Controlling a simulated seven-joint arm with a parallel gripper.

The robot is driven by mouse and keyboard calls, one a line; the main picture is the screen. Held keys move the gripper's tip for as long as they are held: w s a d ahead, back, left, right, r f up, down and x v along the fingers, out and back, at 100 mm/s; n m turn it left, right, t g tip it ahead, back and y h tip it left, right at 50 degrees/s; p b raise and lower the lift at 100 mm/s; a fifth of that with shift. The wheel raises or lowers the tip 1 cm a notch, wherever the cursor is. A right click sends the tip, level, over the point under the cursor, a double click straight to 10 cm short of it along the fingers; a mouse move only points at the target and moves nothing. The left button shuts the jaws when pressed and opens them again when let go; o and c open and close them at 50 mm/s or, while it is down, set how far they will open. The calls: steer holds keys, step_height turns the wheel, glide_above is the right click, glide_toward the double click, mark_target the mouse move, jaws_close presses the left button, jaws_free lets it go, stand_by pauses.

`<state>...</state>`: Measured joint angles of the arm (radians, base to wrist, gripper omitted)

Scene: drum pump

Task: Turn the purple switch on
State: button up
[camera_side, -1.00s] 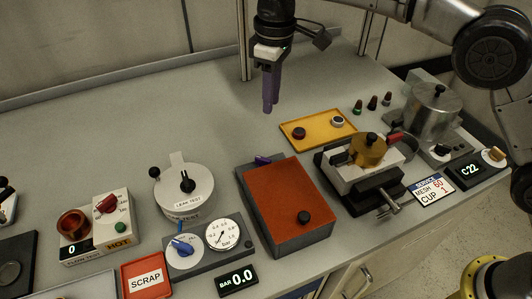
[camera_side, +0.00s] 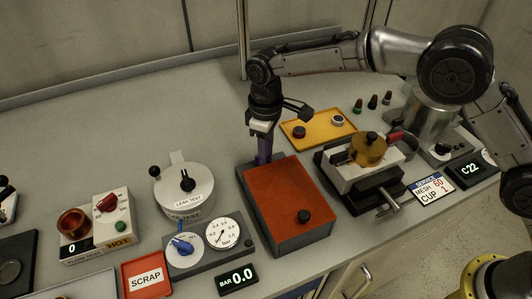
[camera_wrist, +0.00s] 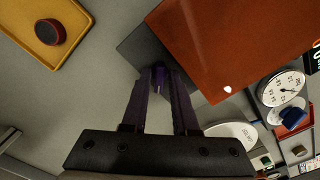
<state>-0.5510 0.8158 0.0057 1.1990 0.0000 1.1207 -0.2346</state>
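The purple switch (camera_wrist: 158,75) sits on the grey back ledge of the box with the orange top (camera_side: 290,195). In the side view my fingers hide most of it. My gripper (camera_wrist: 160,84) points down at the switch, with its two purple fingers apart, one on each side of it. A gap shows between the fingers, and I cannot tell whether they touch the switch. In the side view my gripper (camera_side: 263,160) is at the box's back left corner. The orange top of the box also shows in the wrist view (camera_wrist: 235,40).
A yellow tray (camera_side: 318,130) lies behind and right of the box. A vise (camera_side: 362,178) with a brass part stands to its right. The white leak test pot (camera_side: 184,193) and pressure gauge (camera_side: 223,233) are on its left.

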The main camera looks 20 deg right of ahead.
steer(key=shift+f, duration=0.4)
jaws_close()
